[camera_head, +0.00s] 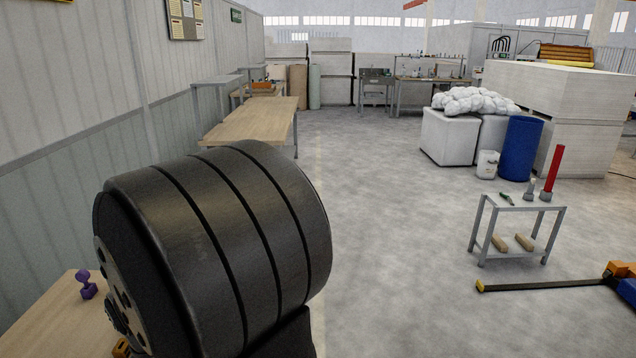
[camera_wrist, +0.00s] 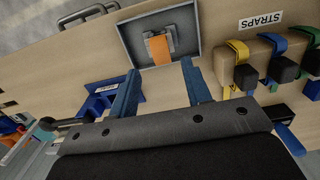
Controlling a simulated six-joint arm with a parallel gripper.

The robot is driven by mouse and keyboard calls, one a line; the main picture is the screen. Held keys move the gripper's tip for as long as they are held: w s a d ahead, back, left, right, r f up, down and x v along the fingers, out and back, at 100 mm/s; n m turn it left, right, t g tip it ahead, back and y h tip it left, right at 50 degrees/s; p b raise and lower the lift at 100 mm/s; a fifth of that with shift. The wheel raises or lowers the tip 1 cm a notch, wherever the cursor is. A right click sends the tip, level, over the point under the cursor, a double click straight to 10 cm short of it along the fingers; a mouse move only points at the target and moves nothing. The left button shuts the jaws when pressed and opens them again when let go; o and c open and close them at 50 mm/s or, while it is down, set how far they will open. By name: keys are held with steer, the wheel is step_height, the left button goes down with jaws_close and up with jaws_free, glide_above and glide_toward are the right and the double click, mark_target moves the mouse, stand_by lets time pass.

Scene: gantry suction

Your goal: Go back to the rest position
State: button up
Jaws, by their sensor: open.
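My gripper (camera_wrist: 160,67) shows in the wrist view, with its two blue fingers spread apart and nothing between them. It points over a wooden bench top (camera_wrist: 90,65). A grey tray (camera_wrist: 199,22) holding an orange strap with a metal buckle (camera_wrist: 158,47) lies just beyond the fingertips. I cannot tell how high the fingers are above the bench. In the head view my gripper is not seen; a large black rounded body fills the near left and hides much of the bench there.
In the wrist view, yellow, green and blue straps (camera_wrist: 277,50) lie right beside a "STRAPS" label, and a blue bin (camera_wrist: 100,105) is left. In the head view, a purple object (camera_head: 87,284) stands on the near bench (camera_head: 50,325). A small metal table (camera_head: 515,207) stands right; the middle floor is clear.

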steer(key=f, duration=0.6)
steer(key=shift+d+f, duration=0.25)
steer(key=shift+a+r, duration=0.1)
steer(key=shift+r, duration=0.2)
step_height(320, 180, up, 8)
steer(key=shift+r, duration=0.1)
step_height(320, 180, down, 9)
steer(key=r, duration=1.1)
steer(key=shift+a, duration=0.3)
steer(key=shift+f, duration=0.1)
